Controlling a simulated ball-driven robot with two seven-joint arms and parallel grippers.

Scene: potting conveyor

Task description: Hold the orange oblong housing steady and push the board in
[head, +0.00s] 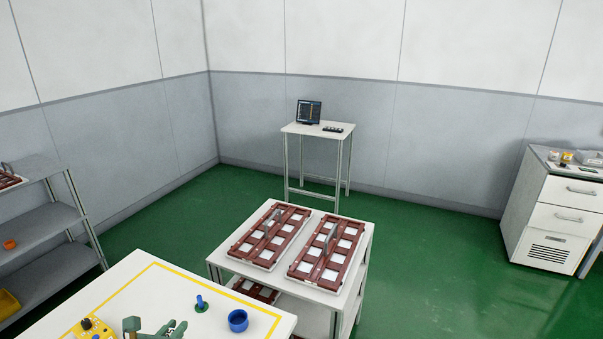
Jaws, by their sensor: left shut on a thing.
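Only a small part of what seems to be my left gripper (132,327) shows, cut off by the bottom edge, over the white table (125,285) with the yellow line. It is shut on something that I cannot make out. I see neither the orange oblong housing nor the board on the visible part of this table. My right gripper is not in view.
A blue ring-shaped cup (238,321), a blue peg (200,304) on a green base, a grey-green glove-like thing (168,330) and a yellow piece with knobs (88,329) are on the table. A white cart (356,262) with dark red trays (327,245) stands behind.

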